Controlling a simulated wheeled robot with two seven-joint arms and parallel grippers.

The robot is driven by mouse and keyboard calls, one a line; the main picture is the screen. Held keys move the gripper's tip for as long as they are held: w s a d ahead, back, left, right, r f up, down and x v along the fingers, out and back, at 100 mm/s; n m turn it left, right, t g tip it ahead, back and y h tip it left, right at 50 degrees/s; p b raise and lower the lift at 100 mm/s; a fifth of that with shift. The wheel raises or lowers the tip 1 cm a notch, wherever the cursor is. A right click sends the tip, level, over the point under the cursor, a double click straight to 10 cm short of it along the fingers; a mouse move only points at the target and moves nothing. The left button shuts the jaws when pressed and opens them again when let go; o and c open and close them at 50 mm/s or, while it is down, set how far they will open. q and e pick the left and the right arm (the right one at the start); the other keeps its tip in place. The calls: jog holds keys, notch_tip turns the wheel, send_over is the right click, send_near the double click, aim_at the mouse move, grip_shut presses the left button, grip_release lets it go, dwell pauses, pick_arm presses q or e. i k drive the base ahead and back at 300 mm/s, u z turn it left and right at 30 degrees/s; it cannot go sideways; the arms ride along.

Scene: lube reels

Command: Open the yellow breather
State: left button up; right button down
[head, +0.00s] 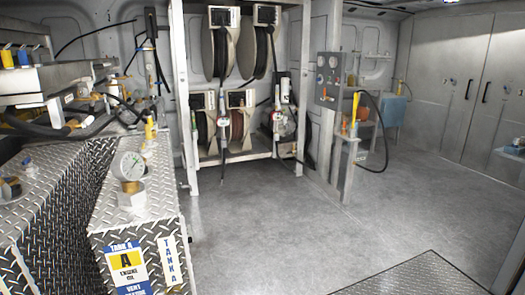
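I cannot tell for sure which thing is the yellow breather. A small yellow cylinder (7,58) stands next to a blue one on the shelf at the upper left. Another slim yellow part (150,130) stands behind the tank. A yellow upright part (355,106) is on a post right of centre. Neither of my grippers is in view.
Hose reels (237,42) hang in a grey frame at the back centre, with hoses and nozzles in front. A gauge panel (328,77) stands right of it. Grey cabinet doors (470,85) are at the right. The grey floor (270,230) in the middle is clear.

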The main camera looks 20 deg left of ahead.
aim_at(143, 149)
jog(key=i, duration=4.9)
jog(key=u, duration=4.9)
jog(key=i, duration=1)
jog(key=u, duration=0.05)
